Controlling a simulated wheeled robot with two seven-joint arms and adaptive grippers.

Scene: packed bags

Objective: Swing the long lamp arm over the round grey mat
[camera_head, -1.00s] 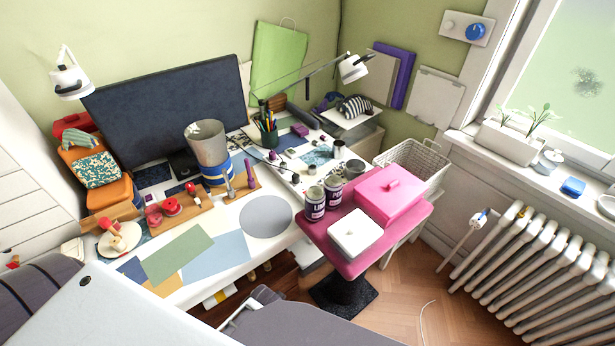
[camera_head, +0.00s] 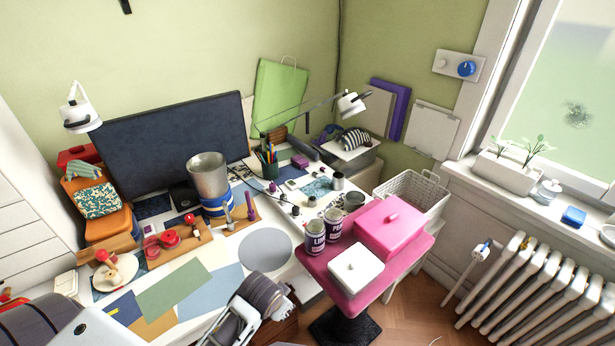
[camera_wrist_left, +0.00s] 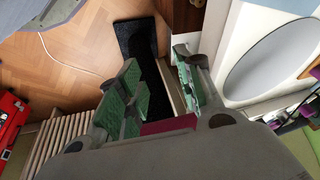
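The long lamp arm (camera_head: 305,116) reaches from behind the desk's pen cup to the right, ending in a white lamp head (camera_head: 351,104) near the back wall. The round grey mat (camera_head: 265,249) lies on the white desk, well in front of the lamp and clear of it. The mat also shows in the left wrist view (camera_wrist_left: 272,50) at upper right. My left gripper (camera_head: 240,320) is low at the desk's front edge, just in front of the mat. Its green-padded fingers (camera_wrist_left: 163,92) are apart with nothing held between them. My right gripper is not in view.
A pink stool (camera_head: 335,281) with tins, a pink box and a white box stands right of the mat. A second white lamp (camera_head: 80,112) is at left.

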